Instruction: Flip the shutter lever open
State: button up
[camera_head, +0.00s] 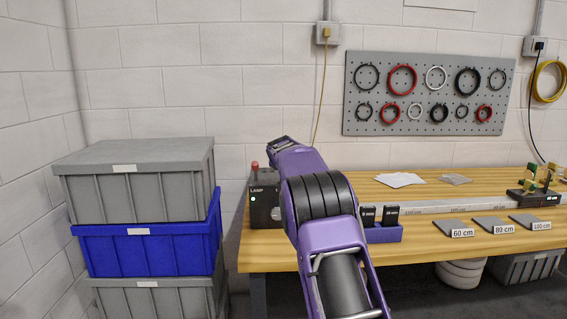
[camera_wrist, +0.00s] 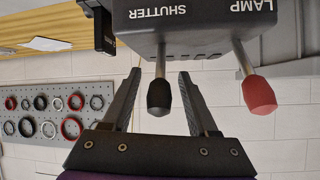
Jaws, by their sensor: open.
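In the wrist view the box (camera_wrist: 185,28) appears upside down, labelled SHUTTER and LAMP. The shutter lever (camera_wrist: 160,92) is a metal rod with a black tip. The lamp lever (camera_wrist: 258,92) beside it has a red tip, also seen in the head view (camera_head: 255,165). My gripper (camera_wrist: 159,75) is open, one finger on each side of the shutter lever, with gaps visible on both sides. In the head view my arm hides the shutter lever.
The lamp lever is close outside one finger. A purple holder (camera_head: 384,234) with dark pieces and a long rail (camera_head: 440,207) lie on the bench (camera_head: 340,186) to the right. Stacked grey and blue crates (camera_head: 150,248) stand left of the bench.

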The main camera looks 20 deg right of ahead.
jog(key=b+v, duration=0.1)
jog(key=v, duration=1.5)
jog(key=shift+s+d, duration=0.1)
jog(key=shift+d, duration=0.05)
